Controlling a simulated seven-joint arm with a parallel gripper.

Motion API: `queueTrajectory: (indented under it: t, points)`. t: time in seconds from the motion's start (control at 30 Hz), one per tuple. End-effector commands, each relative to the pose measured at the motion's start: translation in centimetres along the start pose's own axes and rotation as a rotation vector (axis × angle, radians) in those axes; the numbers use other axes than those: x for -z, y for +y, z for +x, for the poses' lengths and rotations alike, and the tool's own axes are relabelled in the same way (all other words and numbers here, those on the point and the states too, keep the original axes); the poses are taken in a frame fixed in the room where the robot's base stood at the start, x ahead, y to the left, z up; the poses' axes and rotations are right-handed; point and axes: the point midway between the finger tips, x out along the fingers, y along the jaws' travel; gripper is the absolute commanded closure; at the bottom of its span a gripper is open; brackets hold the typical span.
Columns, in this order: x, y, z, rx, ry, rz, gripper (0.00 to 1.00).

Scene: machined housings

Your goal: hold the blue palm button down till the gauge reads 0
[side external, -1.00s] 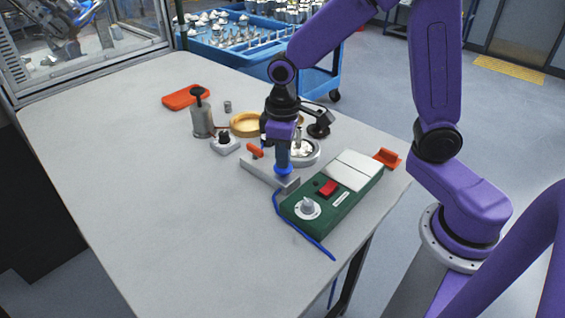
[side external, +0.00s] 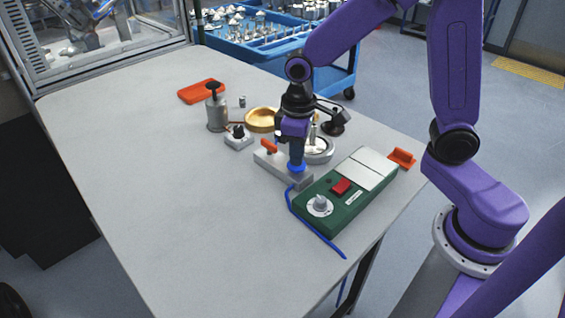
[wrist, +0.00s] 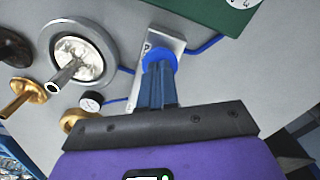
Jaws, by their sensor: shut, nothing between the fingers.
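The blue palm button (side external: 297,168) sits on the near right end of a light grey block (side external: 268,158) on the table. It also shows in the wrist view (wrist: 161,56), partly covered by my fingers. My gripper (side external: 297,161) points down over the button, shut and empty, with its fingertips on or right at the button's top. I cannot tell how far the button is pressed.
A green control box (side external: 335,212) with a red button stands close on the right, with a blue cable along its front. An orange lever (side external: 269,146) rises from the block. A round metal fixture (side external: 318,150) stands behind the gripper. The table's left front is clear.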

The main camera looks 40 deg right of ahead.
Motion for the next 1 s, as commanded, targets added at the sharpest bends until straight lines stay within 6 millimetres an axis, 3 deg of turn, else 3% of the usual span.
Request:
queueTrajectory:
  t: [0.37,1.0]
  points:
    - [-0.1,0.0,-0.1,0.000,-0.003,0.001,1.00]
    - [0.1,0.0,-4.0,0.000,0.002,0.000,1.00]
